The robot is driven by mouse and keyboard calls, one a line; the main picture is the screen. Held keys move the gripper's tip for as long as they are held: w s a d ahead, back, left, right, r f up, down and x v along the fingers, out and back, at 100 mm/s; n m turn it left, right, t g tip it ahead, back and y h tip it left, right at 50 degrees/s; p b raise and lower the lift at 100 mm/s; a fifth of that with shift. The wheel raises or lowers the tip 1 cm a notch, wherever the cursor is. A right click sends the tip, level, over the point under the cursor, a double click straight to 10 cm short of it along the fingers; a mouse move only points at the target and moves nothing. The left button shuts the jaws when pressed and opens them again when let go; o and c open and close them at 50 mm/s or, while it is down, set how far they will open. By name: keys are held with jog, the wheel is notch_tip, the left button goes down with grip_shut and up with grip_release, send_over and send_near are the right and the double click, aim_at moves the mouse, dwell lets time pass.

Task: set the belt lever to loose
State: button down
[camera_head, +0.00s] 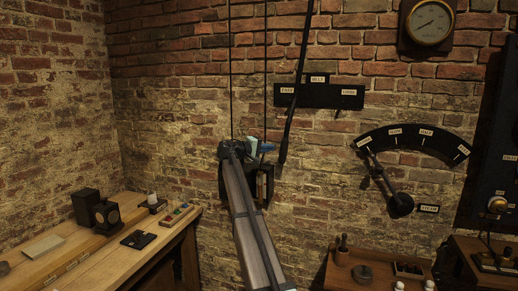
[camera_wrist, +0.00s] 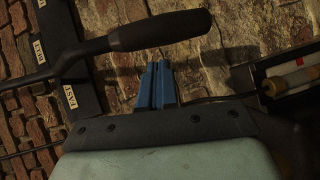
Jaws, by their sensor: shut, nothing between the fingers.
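The belt lever (camera_head: 292,110) is a long dark rod hanging down the brick wall, with a thicker dark grip at its lower end. It crosses the black label plate (camera_head: 325,97) at the left, close to the FAST label (camera_head: 287,90); the LOOSE label (camera_head: 349,92) is at the plate's right. My gripper (camera_head: 267,147) is just left of the lever's grip, its blue fingers shut and empty. In the wrist view the grip (camera_wrist: 160,30) lies just beyond the fingertips (camera_wrist: 156,64), with a small gap in the picture; depth is unclear.
A small dark box (camera_head: 264,186) is on the wall below my gripper, partly hidden by my arm. A black curved dial with a pointer arm (camera_head: 416,140) is at the right. A wooden bench (camera_head: 95,245) stands at the left. The wall right of the lever's grip is clear.

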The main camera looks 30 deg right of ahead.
jog(key=shift+s+d+f, duration=0.15)
jog(key=shift+s+d, duration=0.35)
jog(key=shift+d, duration=0.25)
jog(key=s+d+n+h, duration=0.2)
jog(key=s+d+n, duration=0.1)
jog(key=s+d, duration=1.6)
jog(key=shift+s+f, duration=0.15)
jog(key=shift+f, duration=0.05)
jog(key=w+a+f+t, duration=0.1)
jog(key=w+a, duration=0.2)
jog(key=a, duration=1.2)
jog(key=shift+a+f+n+t, duration=0.25)
jog(key=shift+a+n+t, duration=0.05)
jog(key=shift+n, duration=0.1)
